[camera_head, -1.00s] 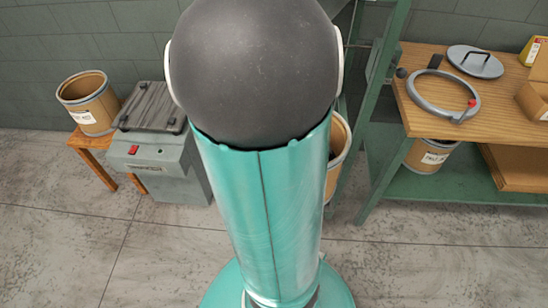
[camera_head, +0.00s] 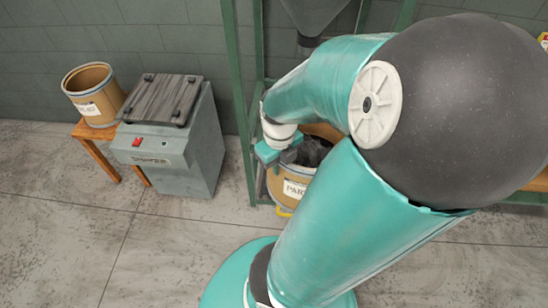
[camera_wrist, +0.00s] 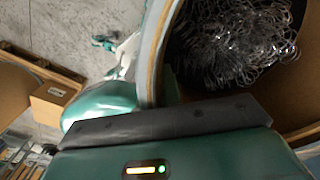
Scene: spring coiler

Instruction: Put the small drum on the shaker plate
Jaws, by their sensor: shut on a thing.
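A tan drum (camera_head: 277,186) with a white label stands at the foot of the green frame, partly hidden by my arm. In the wrist view the drum (camera_wrist: 153,55) shows its rim and a tangle of wire springs (camera_wrist: 235,45) inside. My gripper (camera_head: 286,156) is at the drum's near left rim and is shut on it; the fingertips are mostly hidden. The shaker plate (camera_head: 161,98) is a dark ribbed plate on top of a grey box with a red switch, to the left of the drum. It is empty.
A green post (camera_head: 236,85) rises between the box and the held drum. A grey hopper (camera_head: 318,15) hangs above. Floor in front is clear.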

